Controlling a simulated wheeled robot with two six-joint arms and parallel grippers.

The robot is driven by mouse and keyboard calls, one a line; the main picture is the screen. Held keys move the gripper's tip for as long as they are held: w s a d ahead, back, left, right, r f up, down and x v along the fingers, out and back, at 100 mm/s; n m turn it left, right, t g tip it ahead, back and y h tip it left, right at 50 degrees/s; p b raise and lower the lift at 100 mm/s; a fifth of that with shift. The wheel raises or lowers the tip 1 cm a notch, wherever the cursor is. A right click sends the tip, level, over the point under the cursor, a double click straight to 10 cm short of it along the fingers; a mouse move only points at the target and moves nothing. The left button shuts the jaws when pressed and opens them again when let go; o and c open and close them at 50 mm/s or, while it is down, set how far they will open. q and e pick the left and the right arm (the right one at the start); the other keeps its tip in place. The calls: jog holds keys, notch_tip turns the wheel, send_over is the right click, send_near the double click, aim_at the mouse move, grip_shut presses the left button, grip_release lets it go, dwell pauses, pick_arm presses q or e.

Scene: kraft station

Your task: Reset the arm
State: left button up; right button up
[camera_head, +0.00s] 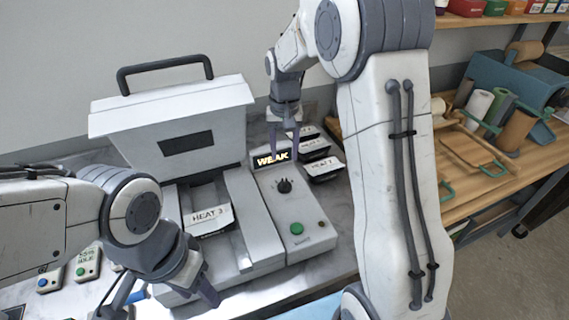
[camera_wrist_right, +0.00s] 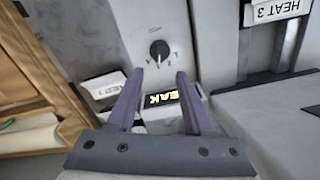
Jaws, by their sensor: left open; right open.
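My right gripper (camera_head: 284,150) hangs over the display end of the machine's control panel, fingers apart and pointing down. In the right wrist view (camera_wrist_right: 158,78) its two purple fingers are spread with nothing between them, and the dark knob shows beyond them. My left gripper (camera_head: 190,285) is open at the lower left, in front of the machine; I see nothing held in it. The white machine (camera_head: 170,110) has its handled lid raised. A block labelled HEAT 3 (camera_head: 208,218) lies in its channel. The display (camera_head: 272,158) reads WEAK, above a knob (camera_head: 284,186) and a green button (camera_head: 297,229).
Several labelled dark-and-white blocks (camera_head: 325,168) lie right of the panel, close to my right gripper; one reads HEAT 1. Small button boxes (camera_head: 87,264) stand at the lower left. A wooden bench (camera_head: 460,180) with rolls and a blue holder (camera_head: 515,80) stands at the right.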

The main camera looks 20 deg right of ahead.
jog(key=shift+r, duration=0.2)
dwell(0.3)
jog(key=s+a+r+n, duration=0.3)
jog(key=s+a+n, duration=0.3)
jog(key=s+a, duration=0.75)
jog(key=s+a+f+n+y, duration=0.1)
jog(key=s+n, duration=0.4)
jog(key=s, duration=1.1)
jog(key=shift+a+f, duration=0.15)
jog(key=shift+a, duration=0.2)
